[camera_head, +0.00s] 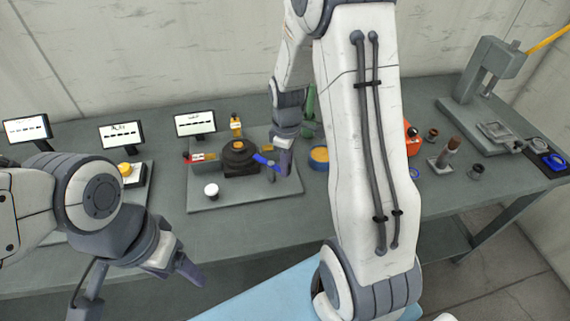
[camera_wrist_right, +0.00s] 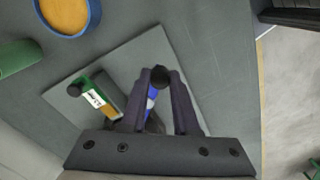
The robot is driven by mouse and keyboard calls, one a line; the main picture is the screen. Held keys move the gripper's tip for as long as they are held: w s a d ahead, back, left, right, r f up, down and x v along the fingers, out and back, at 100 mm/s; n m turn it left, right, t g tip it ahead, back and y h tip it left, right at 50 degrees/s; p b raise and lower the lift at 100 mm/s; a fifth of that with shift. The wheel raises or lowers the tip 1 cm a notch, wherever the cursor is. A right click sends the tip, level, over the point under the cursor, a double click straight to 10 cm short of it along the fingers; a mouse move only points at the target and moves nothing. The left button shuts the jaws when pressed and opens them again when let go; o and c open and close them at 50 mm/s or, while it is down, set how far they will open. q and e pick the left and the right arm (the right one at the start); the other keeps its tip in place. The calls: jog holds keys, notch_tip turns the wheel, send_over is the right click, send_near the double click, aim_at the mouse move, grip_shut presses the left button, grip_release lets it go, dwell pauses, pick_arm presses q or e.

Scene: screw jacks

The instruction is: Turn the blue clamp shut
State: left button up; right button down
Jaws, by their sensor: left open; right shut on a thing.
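The blue clamp (camera_head: 264,160) shows as a blue lever at the right side of a dark round fixture (camera_head: 240,155) on a grey plate (camera_head: 243,203). My right gripper (camera_head: 279,166) is at the lever, partly covered by its own arm. How far the clamp is turned cannot be told. My left gripper (camera_head: 138,288) is open and empty, in front of the table's edge.
A white knob (camera_head: 211,190) is on the plate. Three small screens (camera_head: 194,124) stand behind. A blue-rimmed bowl (camera_head: 319,158) stands right of the plate. A grey press (camera_head: 490,75) stands far right.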

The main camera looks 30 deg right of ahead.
jog(key=shift+w+d+n, duration=0.1)
jog(key=shift+w+n, duration=0.05)
jog(key=shift+n, duration=0.15)
jog(key=c, duration=0.7)
grip_release()
jog(key=shift+o, duration=0.2)
jog(key=shift+r, duration=0.1)
notch_tip(320, 180, up, 10)
jog(key=b, duration=0.1)
jog(key=shift+r, duration=0.2)
